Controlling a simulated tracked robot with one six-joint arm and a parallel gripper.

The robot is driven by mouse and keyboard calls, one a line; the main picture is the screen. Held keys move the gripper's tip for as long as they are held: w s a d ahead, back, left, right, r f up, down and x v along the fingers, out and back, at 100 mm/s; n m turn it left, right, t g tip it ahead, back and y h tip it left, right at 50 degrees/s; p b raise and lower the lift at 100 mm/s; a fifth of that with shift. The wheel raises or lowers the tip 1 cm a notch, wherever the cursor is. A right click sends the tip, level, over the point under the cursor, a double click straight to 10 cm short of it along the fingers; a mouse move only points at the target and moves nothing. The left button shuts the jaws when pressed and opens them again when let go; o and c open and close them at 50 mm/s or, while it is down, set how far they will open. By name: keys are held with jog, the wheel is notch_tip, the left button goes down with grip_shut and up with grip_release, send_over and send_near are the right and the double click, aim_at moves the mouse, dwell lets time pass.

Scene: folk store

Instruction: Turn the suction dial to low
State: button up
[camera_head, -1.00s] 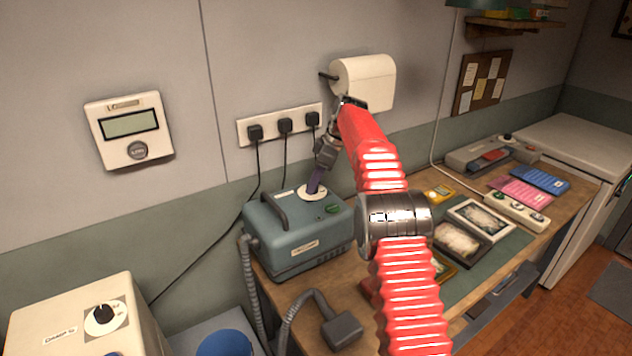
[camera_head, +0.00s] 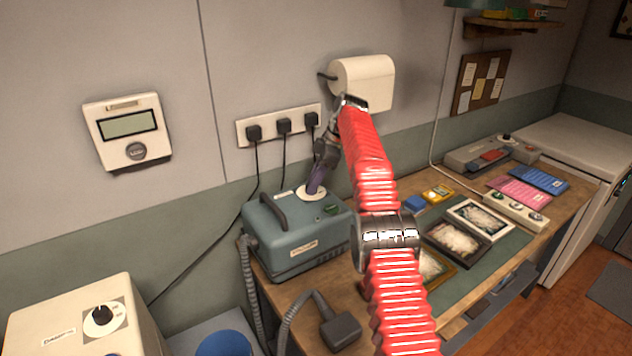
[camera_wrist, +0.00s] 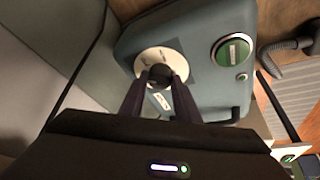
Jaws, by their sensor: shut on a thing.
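The teal suction unit (camera_head: 296,255) stands on the left end of the wooden workbench. Its suction dial has a round cream plate (camera_head: 304,195) on the unit's top; the plate also shows in the wrist view (camera_wrist: 151,58). My gripper (camera_head: 315,188) reaches down to the dial from above. In the wrist view, my gripper (camera_wrist: 160,84) is shut on the dark dial knob (camera_wrist: 160,74), one finger on each side. The markings on the plate are too small to read, so I cannot tell the setting.
A black handle (camera_head: 268,208) arches over the unit's top near the dial. A grey hose (camera_head: 290,315) with a square nozzle (camera_head: 340,331) lies in front. Picture frames (camera_head: 457,241) lie on the bench to the right. Plugs and cords hang behind the unit.

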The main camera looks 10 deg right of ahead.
jog(key=shift+w+d+r, duration=0.15)
jog(key=shift+r, duration=0.05)
jog(key=o, duration=1)
jog(key=shift+f, duration=0.15)
